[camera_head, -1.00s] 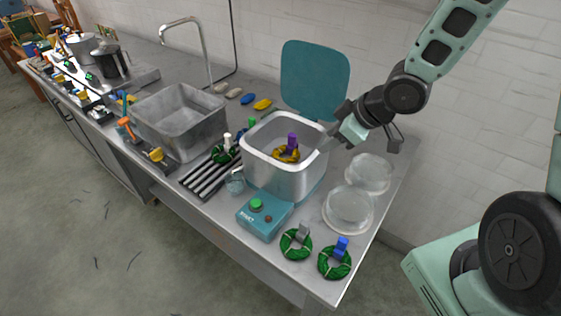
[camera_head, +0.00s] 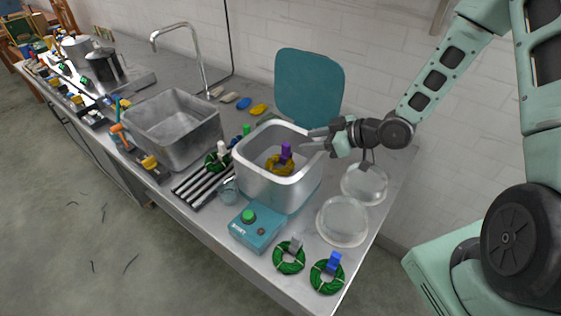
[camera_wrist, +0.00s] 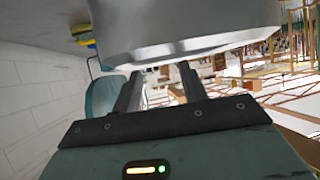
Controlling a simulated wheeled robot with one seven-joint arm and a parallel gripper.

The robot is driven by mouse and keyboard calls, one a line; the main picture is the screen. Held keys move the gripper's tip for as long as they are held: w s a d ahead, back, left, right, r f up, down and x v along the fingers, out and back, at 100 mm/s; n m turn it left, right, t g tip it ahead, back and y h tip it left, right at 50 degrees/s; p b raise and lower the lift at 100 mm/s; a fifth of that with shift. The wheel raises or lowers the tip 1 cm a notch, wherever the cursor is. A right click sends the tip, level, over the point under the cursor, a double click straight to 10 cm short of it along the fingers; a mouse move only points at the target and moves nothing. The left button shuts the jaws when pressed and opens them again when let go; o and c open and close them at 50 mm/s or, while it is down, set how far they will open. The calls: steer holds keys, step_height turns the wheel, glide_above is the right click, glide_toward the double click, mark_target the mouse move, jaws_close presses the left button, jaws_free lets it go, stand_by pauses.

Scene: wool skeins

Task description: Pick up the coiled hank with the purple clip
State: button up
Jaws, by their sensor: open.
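The coiled hank (camera_head: 279,165) is a yellow ring with a purple clip (camera_head: 286,151) standing up on it. It lies inside the square metal pot (camera_head: 262,187) on the counter, in the head view. My gripper (camera_head: 308,139) is open and empty at the pot's right rim, beside the hank and apart from it. In the wrist view the two fingers (camera_wrist: 160,88) are spread, with the metal wall of the pot (camera_wrist: 180,25) close above them. The hank is not visible in the wrist view.
A teal lid (camera_head: 309,85) stands behind the pot. A metal basin (camera_head: 173,125) stands to the left.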

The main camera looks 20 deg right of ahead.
mark_target(286, 144)
steer(key=shift+p+x, duration=1.4)
steer(key=shift+x, duration=2.3)
steer(key=shift+d+f, duration=0.1)
jaws_close()
